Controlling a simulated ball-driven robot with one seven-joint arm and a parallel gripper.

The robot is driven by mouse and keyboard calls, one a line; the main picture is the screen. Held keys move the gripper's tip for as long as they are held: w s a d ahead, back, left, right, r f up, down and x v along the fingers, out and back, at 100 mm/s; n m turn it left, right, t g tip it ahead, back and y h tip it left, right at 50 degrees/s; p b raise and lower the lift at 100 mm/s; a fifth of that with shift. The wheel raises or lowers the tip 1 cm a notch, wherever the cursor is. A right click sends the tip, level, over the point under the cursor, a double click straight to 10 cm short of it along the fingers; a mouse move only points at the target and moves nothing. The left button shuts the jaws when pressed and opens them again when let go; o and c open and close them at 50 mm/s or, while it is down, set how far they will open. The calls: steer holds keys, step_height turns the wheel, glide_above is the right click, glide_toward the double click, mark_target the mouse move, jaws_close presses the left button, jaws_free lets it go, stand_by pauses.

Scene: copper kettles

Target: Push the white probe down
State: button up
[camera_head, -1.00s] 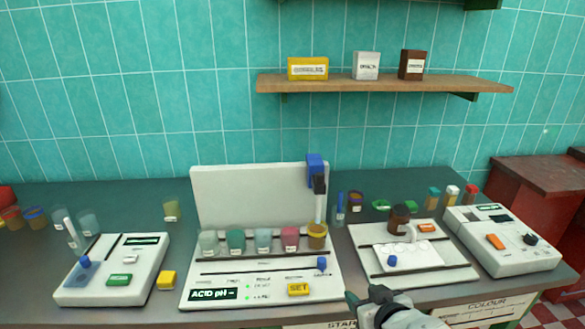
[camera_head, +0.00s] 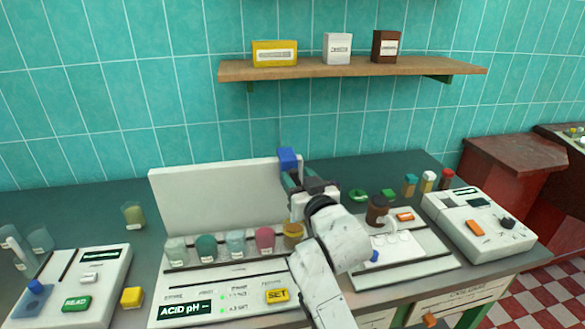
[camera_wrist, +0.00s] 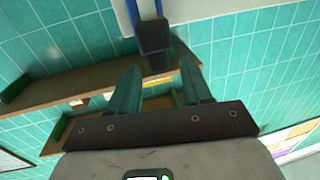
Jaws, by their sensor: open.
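The pH machine (camera_head: 165,318), labelled "ACID pH", has a white upright back panel (camera_head: 213,199). A blue holder (camera_head: 288,159) sits at the panel's top right edge. The white probe cannot be made out now; my arm and gripper cover the place below the holder. My gripper (camera_head: 296,182) is at that spot, just under the blue holder. In the wrist view its two green fingers are open (camera_wrist: 159,68), with the dark block (camera_wrist: 155,60) under the blue holder lying ahead between them. I cannot tell whether they touch it.
Several cups stand in a row on the machine, including a teal one (camera_head: 206,247) and a yellow-brown one (camera_head: 293,235) close to my arm. Another instrument (camera_head: 483,230) is at the right. A wooden shelf (camera_head: 350,70) with boxes hangs above.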

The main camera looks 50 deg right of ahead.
mark_target(295, 175)
steer(key=shift+x, duration=1.85)
steer(key=shift+s, duration=0.1)
steer(key=shift+c, duration=0.3)
jaws_close()
